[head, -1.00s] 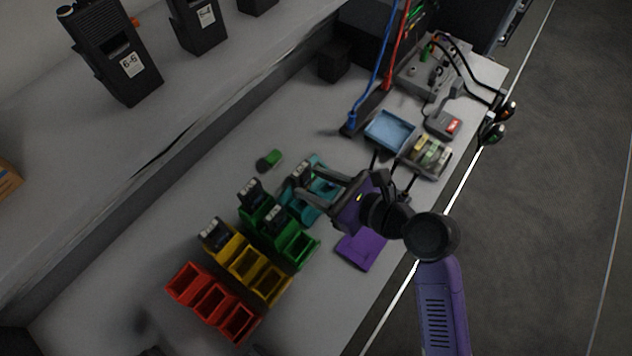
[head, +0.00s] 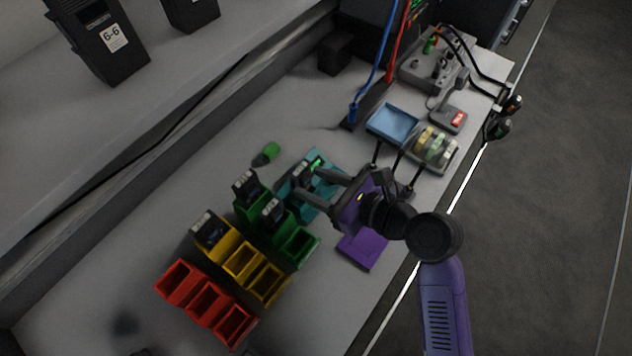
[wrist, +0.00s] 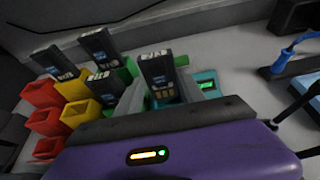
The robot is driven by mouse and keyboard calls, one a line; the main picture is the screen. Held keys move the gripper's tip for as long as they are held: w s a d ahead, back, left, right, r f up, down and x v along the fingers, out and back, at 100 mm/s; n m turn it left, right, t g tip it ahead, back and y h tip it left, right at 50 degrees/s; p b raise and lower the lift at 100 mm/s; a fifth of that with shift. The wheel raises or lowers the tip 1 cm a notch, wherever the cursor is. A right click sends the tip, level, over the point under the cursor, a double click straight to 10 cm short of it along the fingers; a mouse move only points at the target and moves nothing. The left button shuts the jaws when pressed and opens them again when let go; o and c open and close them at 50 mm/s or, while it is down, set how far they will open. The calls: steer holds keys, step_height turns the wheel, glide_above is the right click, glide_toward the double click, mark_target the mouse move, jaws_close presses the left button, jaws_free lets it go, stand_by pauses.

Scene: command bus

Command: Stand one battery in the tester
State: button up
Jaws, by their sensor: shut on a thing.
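The teal tester (head: 326,196) sits on the bench beyond the green bins, with a lit green display that also shows in the wrist view (wrist: 208,85). A dark battery (head: 302,172) with a pale label on top stands upright at the tester; it also shows in the wrist view (wrist: 160,76). My gripper (head: 310,188) is shut on this battery, with the fingers on either side. The battery's lower end appears to be in the tester, but its seating is hidden. Other dark batteries stand in the green bins (head: 298,243) and the yellow bins (head: 243,261).
Red bins (head: 207,300) stand at the near left. A purple pad (head: 362,250) lies below my gripper. A blue tray (head: 392,121) and a tray of small parts (head: 434,147) are at the right. A green-handled object (head: 267,154) lies behind the tester.

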mark_target(305, 188)
steer(key=shift+f+b, duration=1.35)
steer(key=shift+b, duration=0.3)
steer(key=shift+f, duration=0.65)
steer(key=shift+f, duration=0.2)
steer(key=o, duration=1.5)
steer(key=shift+o, duration=0.2)
steer(key=v, duration=0.7)
steer(key=shift+s+d+r, duration=0.15)
steer(key=shift+s+d, duration=0.1)
steer(key=shift+d, duration=0.05)
